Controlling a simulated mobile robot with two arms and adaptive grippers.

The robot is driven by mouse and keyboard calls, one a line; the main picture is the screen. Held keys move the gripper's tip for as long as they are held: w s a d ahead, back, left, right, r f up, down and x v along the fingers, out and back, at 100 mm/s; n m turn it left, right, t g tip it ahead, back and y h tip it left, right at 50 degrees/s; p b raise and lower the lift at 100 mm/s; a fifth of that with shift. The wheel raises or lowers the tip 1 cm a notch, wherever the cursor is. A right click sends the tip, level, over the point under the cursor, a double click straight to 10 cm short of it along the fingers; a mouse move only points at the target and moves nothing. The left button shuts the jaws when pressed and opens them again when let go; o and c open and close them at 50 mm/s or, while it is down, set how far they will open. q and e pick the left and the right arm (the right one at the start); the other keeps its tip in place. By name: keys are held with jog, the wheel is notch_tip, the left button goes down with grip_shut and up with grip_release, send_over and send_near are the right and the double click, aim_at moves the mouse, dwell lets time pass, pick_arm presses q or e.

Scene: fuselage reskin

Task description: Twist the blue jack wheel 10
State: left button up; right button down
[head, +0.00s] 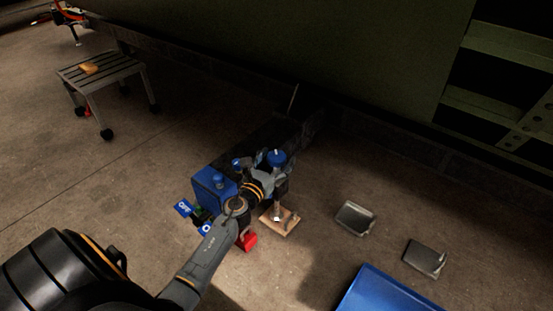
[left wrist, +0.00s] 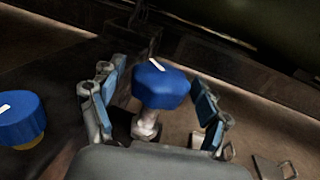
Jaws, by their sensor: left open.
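The blue jack wheel (head: 276,157) has a white mark on its top and sits on an upright jack standing on a wooden board (head: 279,221). In the left wrist view the wheel (left wrist: 161,86) stands between the fingers of my left gripper (left wrist: 158,108). The gripper is open, with a gap showing on each side of the wheel. In the head view my left gripper (head: 268,165) is at the wheel and partly overlaps the jack. A second blue knob (left wrist: 20,118) with a white mark shows at the left of the wrist view. My right gripper is not in view.
A blue box (head: 213,187) and a red block (head: 246,241) are close to my left arm. Two metal trays (head: 356,219) (head: 425,257) and a blue bin (head: 385,292) lie to the right. A slatted stool (head: 101,70) stands back left. The dark green fuselage (head: 290,45) overhangs behind.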

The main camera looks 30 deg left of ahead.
pick_arm(q)
jog(key=shift+c, duration=0.5)
jog(key=c, duration=1.1)
jog(key=shift+y, duration=0.3)
